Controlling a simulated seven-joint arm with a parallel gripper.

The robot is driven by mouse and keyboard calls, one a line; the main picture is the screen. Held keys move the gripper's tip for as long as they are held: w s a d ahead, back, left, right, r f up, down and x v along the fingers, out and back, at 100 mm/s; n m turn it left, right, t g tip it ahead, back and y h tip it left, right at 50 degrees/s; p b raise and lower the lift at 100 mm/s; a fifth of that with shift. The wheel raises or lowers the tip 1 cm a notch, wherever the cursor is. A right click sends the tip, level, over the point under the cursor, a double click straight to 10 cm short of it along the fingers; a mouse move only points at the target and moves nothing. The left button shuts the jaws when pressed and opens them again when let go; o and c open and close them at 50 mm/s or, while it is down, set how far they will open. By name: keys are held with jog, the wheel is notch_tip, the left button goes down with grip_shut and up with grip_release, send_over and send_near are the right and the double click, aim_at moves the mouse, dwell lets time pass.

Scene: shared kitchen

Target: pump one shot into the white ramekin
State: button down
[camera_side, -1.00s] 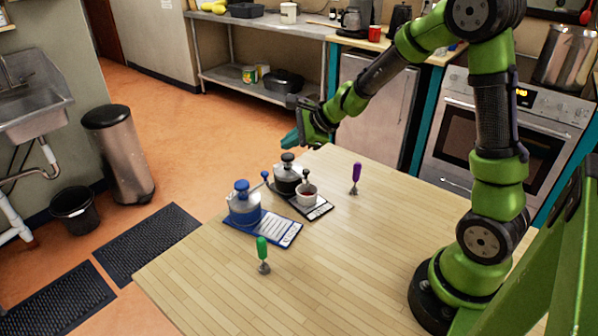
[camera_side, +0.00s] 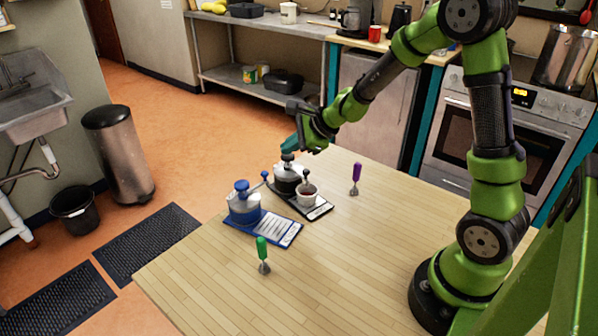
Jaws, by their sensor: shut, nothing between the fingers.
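The white ramekin (camera_side: 308,195) stands upright on a black mat (camera_side: 319,211), under the spout of a black-and-steel pump pot (camera_side: 287,181). Something dark reddish shows inside the ramekin. My gripper (camera_side: 289,147) is shut and empty, with its teal fingers pointing down just above or on the pump's dark top knob (camera_side: 288,157); I cannot tell if they touch.
A green-handled tool (camera_side: 262,254) stands at the front of the wooden table (camera_side: 350,270), and a purple-handled tool (camera_side: 355,178) stands right of the ramekin. A counter and oven (camera_side: 500,145) are behind.

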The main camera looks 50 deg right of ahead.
aim_at(291, 157)
jog(key=shift+f, duration=0.95)
dwell(0.6)
jog(key=shift+r, duration=1.7)
jog(key=shift+r, duration=0.1)
notch_tip(291, 157, up, 6)
jog(key=shift+f, duration=0.1)
